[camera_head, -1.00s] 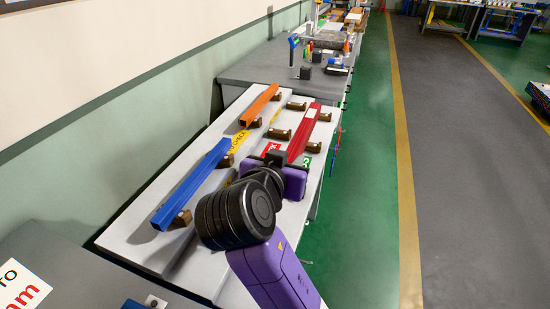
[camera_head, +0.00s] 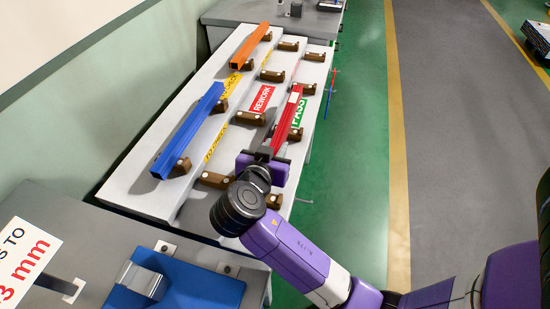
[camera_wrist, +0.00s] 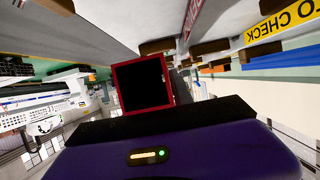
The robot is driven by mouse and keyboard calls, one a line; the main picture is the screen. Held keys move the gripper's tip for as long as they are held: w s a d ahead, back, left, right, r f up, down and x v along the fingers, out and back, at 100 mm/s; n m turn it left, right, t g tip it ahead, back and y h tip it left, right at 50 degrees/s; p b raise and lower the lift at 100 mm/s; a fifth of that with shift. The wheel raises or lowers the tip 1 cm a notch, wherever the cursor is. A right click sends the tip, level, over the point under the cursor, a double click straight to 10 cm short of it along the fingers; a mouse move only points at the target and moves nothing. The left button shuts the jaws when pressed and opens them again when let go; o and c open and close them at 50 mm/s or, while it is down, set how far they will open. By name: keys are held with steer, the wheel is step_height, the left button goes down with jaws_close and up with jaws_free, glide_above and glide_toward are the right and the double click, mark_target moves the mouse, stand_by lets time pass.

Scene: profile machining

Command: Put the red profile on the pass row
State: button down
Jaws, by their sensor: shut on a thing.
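The red profile (camera_head: 287,119) is a long bar over the right-hand row of the sloped table, beside the green PASS label (camera_head: 299,111). My gripper (camera_head: 263,154) is shut on its near end. In the wrist view the red profile shows its square hollow end (camera_wrist: 169,85) just beyond the purple gripper body. The bar passes close to the left of two brown supports (camera_head: 307,88) and (camera_head: 294,134) in the pass row. Whether it touches or hovers over them cannot be told. Its underside is hidden.
A blue profile (camera_head: 190,130) and an orange profile (camera_head: 249,47) lie on the left row of supports. The red REWORK label (camera_head: 262,98) marks the middle row, with free brown supports. A blue tray (camera_head: 175,287) stands on a near grey bench.

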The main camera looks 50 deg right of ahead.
steer(key=shift+f, duration=2.3)
steer(key=shift+f, duration=0.1)
steer(key=shift+f, duration=0.15)
steer(key=c, duration=1.1)
jaws_free()
steer(key=shift+r, duration=0.25)
steer(key=b+v, duration=0.1)
steer(key=v, duration=0.6)
steer(key=shift+s+a, duration=0.1)
steer(key=shift+a, duration=0.15)
steer(key=shift+r, duration=0.1)
